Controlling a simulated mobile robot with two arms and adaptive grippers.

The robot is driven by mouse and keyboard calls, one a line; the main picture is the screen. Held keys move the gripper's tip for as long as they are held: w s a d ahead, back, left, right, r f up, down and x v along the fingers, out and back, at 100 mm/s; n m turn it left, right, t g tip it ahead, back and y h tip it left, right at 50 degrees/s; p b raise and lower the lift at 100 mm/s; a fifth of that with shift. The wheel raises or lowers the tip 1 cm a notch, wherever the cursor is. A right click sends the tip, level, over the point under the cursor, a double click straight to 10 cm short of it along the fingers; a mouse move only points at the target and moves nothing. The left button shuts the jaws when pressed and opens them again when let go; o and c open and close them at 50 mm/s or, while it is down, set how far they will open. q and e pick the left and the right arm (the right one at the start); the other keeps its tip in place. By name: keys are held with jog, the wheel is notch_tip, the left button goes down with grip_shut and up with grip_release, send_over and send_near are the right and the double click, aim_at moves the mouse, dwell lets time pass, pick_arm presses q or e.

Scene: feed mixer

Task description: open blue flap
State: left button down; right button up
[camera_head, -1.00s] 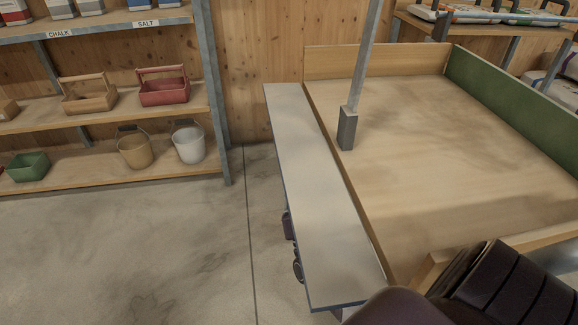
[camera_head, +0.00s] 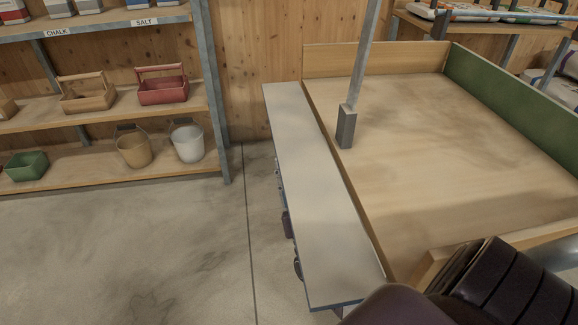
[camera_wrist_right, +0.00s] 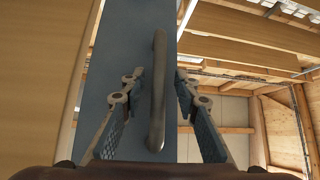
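A blue panel (camera_wrist_right: 183,134), which looks like the blue flap, fills the middle of the right wrist view, with a grey bar handle (camera_wrist_right: 158,90) standing out from it. My right gripper (camera_wrist_right: 157,88) is open, with one finger on each side of the handle. I cannot tell whether either finger touches it. In the head view only small parts of the right gripper (camera_head: 281,190) show past the left edge of a long pale-topped ledge (camera_head: 310,180); the rest is hidden below it. The flap's face is not clearly visible there. My left gripper is not in view.
Shelves with baskets (camera_head: 163,91) and buckets (camera_head: 187,143) stand at the left. The concrete floor (camera_head: 120,245) between is clear.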

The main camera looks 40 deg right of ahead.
jog(key=v, duration=1.2)
jog(key=shift+s, duration=0.1)
